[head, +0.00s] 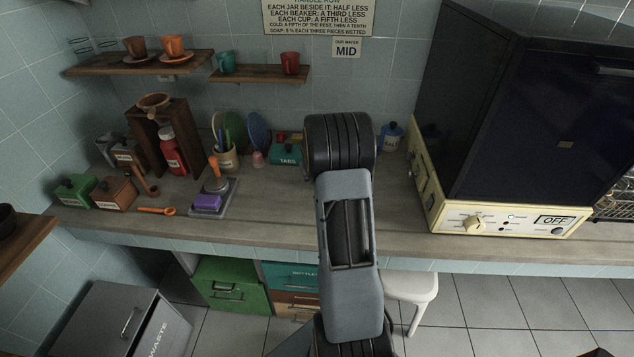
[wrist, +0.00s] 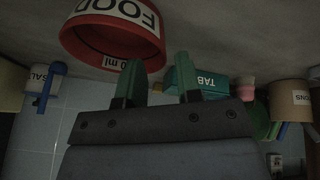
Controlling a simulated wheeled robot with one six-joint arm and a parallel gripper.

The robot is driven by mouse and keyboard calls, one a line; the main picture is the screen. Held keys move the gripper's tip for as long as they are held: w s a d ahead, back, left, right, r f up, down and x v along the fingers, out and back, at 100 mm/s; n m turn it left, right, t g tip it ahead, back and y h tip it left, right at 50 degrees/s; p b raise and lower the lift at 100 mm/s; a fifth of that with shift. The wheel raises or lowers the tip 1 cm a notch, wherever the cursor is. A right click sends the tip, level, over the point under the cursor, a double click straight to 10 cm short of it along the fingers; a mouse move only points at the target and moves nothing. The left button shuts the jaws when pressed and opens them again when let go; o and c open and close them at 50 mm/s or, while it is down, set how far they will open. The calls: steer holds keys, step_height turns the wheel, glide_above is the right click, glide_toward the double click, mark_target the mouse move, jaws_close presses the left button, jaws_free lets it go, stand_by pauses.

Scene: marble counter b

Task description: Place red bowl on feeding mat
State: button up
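The red bowl (wrist: 112,32), with a white label reading FOOD, is at the upper left of the wrist view, which appears upside down. It seems to rest on the counter. My gripper (wrist: 160,65) has two green fingers standing apart with a clear gap. The left finger overlaps the bowl's near edge in the picture; I cannot tell whether it touches. In the head view my arm hides the bowl and the gripper. I cannot make out a feeding mat in either view.
The teal TABS box (head: 287,155) and the blue salt jar (head: 391,137) stand at the back of the counter (head: 270,215), either side of my arm. A large dark machine with a cream base (head: 510,219) fills the right. A purple-topped item (head: 208,202) sits left.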

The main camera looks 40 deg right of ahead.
steer(key=s+a+r, duration=0.4)
steer(key=a+r, duration=0.5)
steer(key=r, duration=0.1)
steer(key=s+a+r+n+y, duration=0.1)
steer(key=s+a+r, duration=0.1)
steer(key=s+a, duration=0.3)
steer(key=s+a+r+n+y, duration=0.1)
steer(key=s+a+r, duration=0.2)
steer(key=a, duration=0.7)
steer(key=shift+s+a+n, duration=0.2)
steer(key=shift+s+n, duration=0.2)
steer(key=shift+s, duration=0.55)
steer(key=shift+o, duration=0.7)
steer(key=s+a+n+y, duration=0.1)
steer(key=s+a, duration=0.4)
steer(key=s, duration=0.1)
steer(key=shift+s, duration=0.2)
steer(key=shift+s+a+f, duration=0.15)
steer(key=shift+s+f, duration=0.05)
